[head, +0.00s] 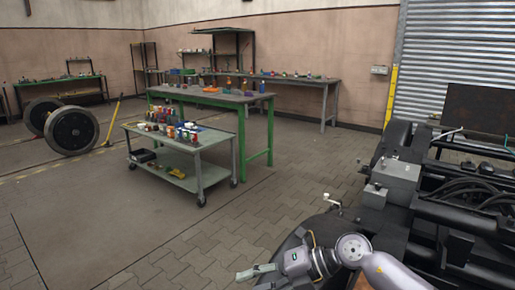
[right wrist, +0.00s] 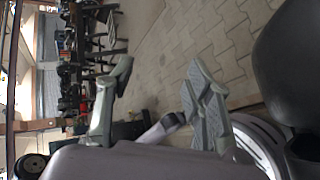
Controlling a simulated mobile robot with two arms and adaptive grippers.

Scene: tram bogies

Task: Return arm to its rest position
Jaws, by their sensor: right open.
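My right arm comes in from the lower right in the head view. Its gripper (head: 258,272) is over the floor near the bottom edge, in front of the dark bogie (head: 455,215). In the right wrist view the two fingers of this gripper (right wrist: 160,85) stand well apart, with only paved floor visible between their tips. It is open and I see nothing held. My left gripper is in neither view.
A grey-green trolley (head: 180,168) with bottles and cans stands left of centre, before a green workbench (head: 256,130). A wheelset (head: 72,130) stands at the far left. The paved floor (head: 150,235) between the trolley and me is clear.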

